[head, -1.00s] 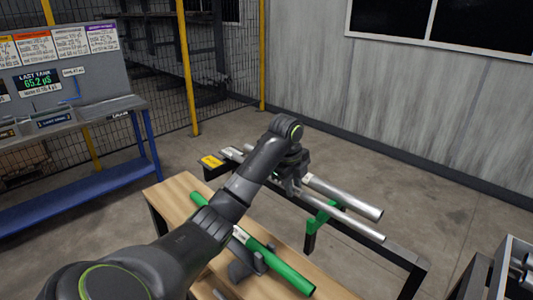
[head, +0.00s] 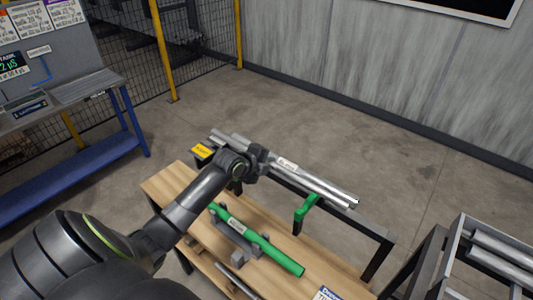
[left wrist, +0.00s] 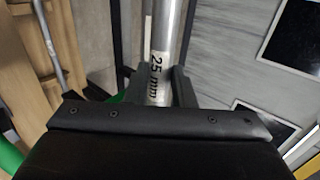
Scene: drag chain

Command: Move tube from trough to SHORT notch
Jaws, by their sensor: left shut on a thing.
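My left gripper (head: 258,160) reaches over the long dark rack and is shut on a silver tube. In the left wrist view, the tube (left wrist: 163,28) lies between the fingers (left wrist: 158,88) and bears a "25 mm" label. In the head view, two silver tubes (head: 318,188) run side by side from the gripper towards the lower right. A white label shows on one of them. I cannot tell how far the held tube is above the rack. A green bracket (head: 304,207) stands at the rack beneath the tubes. No notch marked SHORT is readable. My right gripper is not in view.
A wooden table (head: 285,237) stands in front, with a green tube (head: 275,253) in grey holders. A grey bin (head: 458,240) with silver tubes is at the lower right. A yellow label (head: 202,151) marks the rack's far end. The floor behind is clear.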

